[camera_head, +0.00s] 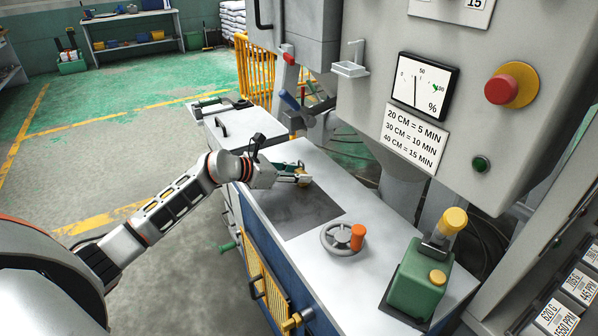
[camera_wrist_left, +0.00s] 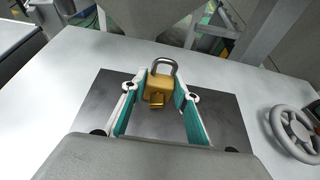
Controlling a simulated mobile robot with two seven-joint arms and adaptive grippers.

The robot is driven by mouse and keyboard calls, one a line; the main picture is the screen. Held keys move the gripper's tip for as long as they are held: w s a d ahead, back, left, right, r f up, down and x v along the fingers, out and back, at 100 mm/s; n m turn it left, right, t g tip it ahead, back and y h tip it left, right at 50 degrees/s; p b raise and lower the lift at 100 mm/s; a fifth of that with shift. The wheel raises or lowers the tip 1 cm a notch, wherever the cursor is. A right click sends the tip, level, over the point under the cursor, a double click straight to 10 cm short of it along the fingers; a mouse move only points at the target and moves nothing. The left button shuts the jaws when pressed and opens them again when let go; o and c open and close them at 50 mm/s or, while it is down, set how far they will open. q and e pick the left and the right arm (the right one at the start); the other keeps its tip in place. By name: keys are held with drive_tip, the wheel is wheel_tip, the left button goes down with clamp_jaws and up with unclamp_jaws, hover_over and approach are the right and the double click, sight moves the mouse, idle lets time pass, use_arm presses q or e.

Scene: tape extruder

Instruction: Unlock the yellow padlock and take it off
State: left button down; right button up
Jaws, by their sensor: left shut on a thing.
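The padlock (camera_wrist_left: 158,84), a brass-yellow body with a grey shackle, is between the two fingertips of my left gripper (camera_wrist_left: 159,92). My left gripper is shut on it, above the dark plate of the worktop. The shackle points away from the palm, and a small brass piece (camera_wrist_left: 156,101) shows at the near end of the body; I cannot tell if it is a key. In the head view my left gripper (camera_head: 299,177) reaches over the worktop, and the padlock is small there. I cannot tell whether the shackle is open. My right gripper is out of view.
The white worktop (camera_head: 262,190) carries a dark plate (camera_head: 305,218), a grey handwheel with an orange knob (camera_head: 342,238), and a green box with a yellow-topped lever (camera_head: 420,284). A yellow fitting (camera_head: 292,323) sits low on the cabinet front. The machine housing overhangs at right.

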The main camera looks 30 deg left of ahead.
use_arm(q)
drive_tip(key=shift+r, duration=0.1)
drive_tip(key=c, duration=1.5)
unclamp_jaws()
drive_tip(key=shift+o, duration=0.2)
drive_tip(key=v, duration=1.2)
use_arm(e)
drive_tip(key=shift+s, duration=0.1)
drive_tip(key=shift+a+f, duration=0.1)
